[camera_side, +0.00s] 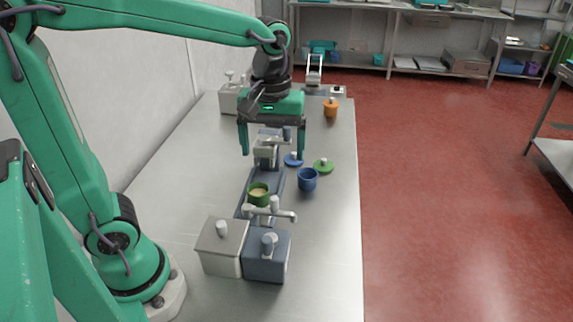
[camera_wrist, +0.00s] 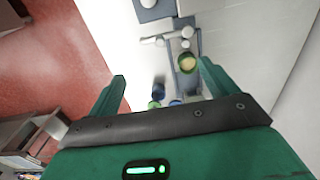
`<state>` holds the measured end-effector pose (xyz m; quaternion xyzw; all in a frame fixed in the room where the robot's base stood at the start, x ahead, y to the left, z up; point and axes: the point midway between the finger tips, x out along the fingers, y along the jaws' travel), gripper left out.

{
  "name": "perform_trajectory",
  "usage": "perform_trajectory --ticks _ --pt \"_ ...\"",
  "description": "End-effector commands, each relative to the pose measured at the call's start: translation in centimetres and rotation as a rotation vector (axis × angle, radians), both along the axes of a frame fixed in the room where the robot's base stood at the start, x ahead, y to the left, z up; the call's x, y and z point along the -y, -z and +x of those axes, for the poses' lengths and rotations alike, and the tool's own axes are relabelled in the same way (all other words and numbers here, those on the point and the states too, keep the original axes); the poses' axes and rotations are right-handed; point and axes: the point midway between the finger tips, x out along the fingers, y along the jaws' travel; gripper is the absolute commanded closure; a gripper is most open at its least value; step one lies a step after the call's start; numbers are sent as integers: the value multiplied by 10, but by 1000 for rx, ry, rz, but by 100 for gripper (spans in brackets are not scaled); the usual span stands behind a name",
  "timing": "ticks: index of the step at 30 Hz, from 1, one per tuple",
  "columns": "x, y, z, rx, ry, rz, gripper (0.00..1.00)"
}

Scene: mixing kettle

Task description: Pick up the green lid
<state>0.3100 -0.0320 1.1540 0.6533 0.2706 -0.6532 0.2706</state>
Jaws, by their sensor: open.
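The green lid (camera_side: 323,166), with a pale knob, lies flat on the steel table in the side view, behind the blue pot and near the right edge. In the wrist view a small green piece, probably the lid (camera_wrist: 154,105), shows at the edge of my gripper's body, mostly hidden. My gripper (camera_side: 272,152) is open and empty, above the table and left of the lid. Its two fingers spread wide in the wrist view (camera_wrist: 162,72).
A blue pot (camera_side: 308,181) and a blue lid (camera_side: 292,161) lie close to the green lid. A green pot (camera_side: 258,195) with yellowish contents stands nearer. A grey box (camera_side: 222,248) and a blue-grey box (camera_side: 267,257) stand in front. An orange pot (camera_side: 331,108) is farther back.

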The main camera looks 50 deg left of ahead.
Motion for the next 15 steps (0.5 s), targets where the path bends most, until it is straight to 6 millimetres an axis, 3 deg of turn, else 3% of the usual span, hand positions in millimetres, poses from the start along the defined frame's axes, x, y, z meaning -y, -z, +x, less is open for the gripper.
perform_trajectory --ticks 8,15 --pt "-1 0 3 -1 -12 0 15" --pt "-6 3 32 -3 -124 0 15"
